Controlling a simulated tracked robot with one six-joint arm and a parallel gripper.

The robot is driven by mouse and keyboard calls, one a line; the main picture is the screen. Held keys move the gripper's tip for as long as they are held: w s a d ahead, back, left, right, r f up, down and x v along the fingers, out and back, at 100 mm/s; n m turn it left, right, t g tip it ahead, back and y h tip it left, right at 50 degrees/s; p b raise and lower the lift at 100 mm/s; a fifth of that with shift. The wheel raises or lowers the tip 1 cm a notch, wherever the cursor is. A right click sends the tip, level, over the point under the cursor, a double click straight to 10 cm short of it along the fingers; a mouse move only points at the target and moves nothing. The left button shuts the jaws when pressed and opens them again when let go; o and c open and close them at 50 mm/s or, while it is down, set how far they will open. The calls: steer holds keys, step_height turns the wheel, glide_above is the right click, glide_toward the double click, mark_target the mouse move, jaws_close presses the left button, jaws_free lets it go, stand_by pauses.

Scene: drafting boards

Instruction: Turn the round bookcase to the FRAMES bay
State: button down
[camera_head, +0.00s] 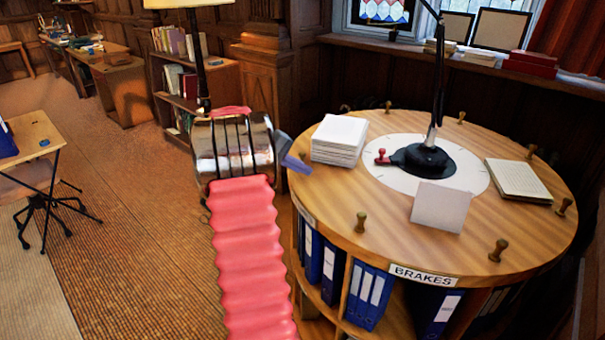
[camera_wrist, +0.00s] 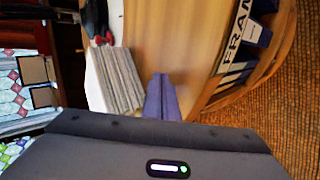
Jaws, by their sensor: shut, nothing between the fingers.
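The round bookcase (camera_head: 410,245) is a wooden drum with several small pegs on top, one of them the front-left peg (camera_head: 360,222). Its BRAKES label (camera_head: 423,275) faces the front. A label reading FRAM, its end cut off, shows on the rim in the wrist view (camera_wrist: 238,30). My gripper (camera_head: 304,167) is at the bookcase's left edge, beside the paper stack (camera_head: 340,139). In the wrist view its lilac fingers (camera_wrist: 162,77) are together and empty over the wooden top. I cannot tell whether they touch it.
On the top stand a black lamp (camera_head: 425,160) on a white disc, a red-knobbed lever (camera_head: 381,157), a blank card (camera_head: 440,206) and a notepad (camera_head: 518,180). A low bookshelf (camera_head: 205,80) is behind my arm. The floor at left is largely open.

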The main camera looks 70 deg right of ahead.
steer(key=shift+w+d+m, duration=0.15)
steer(key=shift+w+d, duration=0.3)
steer(key=shift+d, duration=0.35)
steer(key=shift+w+d+m, duration=0.15)
steer(key=shift+w+d, duration=0.3)
steer(key=shift+d, duration=0.35)
steer(key=shift+m+g+y, duration=0.4)
steer(key=shift+y, duration=0.1)
steer(key=shift+w+d, duration=0.4)
steer(key=shift+d, duration=0.5)
steer(key=shift+w+d, duration=0.35)
steer(key=shift+d, duration=0.55)
steer(key=shift+w+d, duration=0.4)
steer(key=shift+d, duration=0.5)
steer(key=shift+a+r, duration=0.1)
steer(key=shift+a, duration=0.05)
steer(key=shift+a+r, duration=0.4)
steer(key=shift+a, duration=0.05)
